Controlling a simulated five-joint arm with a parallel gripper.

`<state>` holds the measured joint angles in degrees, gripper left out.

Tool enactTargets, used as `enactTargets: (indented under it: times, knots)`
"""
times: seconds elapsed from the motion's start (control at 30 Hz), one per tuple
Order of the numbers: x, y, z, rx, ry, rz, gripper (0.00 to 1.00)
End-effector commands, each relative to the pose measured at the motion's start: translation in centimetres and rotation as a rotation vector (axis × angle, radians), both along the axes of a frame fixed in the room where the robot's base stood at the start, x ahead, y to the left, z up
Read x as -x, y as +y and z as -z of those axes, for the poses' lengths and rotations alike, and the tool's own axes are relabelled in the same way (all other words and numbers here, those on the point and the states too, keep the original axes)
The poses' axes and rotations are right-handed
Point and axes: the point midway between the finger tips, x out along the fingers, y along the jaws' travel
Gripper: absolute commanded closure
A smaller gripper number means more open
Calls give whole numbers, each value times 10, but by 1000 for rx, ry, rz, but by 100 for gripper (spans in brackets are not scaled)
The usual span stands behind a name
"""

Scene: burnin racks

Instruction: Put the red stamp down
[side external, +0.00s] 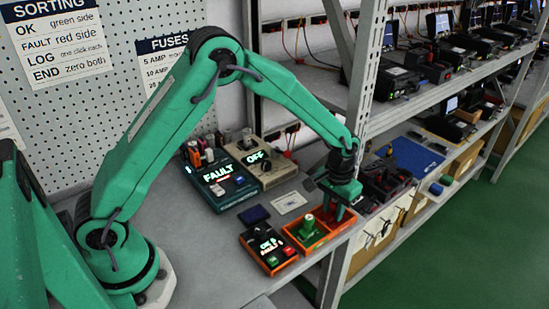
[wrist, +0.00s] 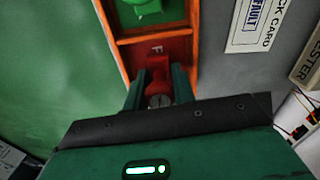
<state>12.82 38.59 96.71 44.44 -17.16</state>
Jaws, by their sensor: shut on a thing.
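The red stamp (wrist: 158,72) is between the two fingers of my gripper (wrist: 159,88) in the wrist view. My gripper (side external: 338,208) is shut on it and points down at the right part of the orange tray (side external: 329,238). The stamp is in or just above the red compartment marked F; I cannot tell whether its base touches the floor. In the side view the fingers largely hide it. The green stamp (side external: 307,228) stands in the other compartment and also shows in the wrist view (wrist: 146,8).
A small box with lit OK and FAULT counters (side external: 268,248) stands left of the tray. Behind are a FAULT box (side external: 218,180), an OFF box (side external: 262,160) and a white card (side external: 289,202). Racked devices (side external: 384,180) stand close on the right.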

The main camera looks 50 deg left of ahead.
Motion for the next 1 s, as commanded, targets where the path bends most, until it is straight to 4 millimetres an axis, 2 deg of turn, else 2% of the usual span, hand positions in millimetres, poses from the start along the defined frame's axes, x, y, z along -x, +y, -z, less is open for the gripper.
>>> enactTargets:
  times: [0.17, 0.2, 0.27, 0.3, 0.73, 1.0]
  knots:
    - [0, 0, 3, 0, 1, 0, 89]
    - [0, 0, 3, 0, 1, 0, 66]
    - [0, 0, 3, 0, 1, 0, 55]
    - [0, 0, 3, 0, 1, 0, 53]
    - [0, 0, -2, 0, -1, 0, 53]
    - [-1, 0, -29, 1, -3, 0, 53]
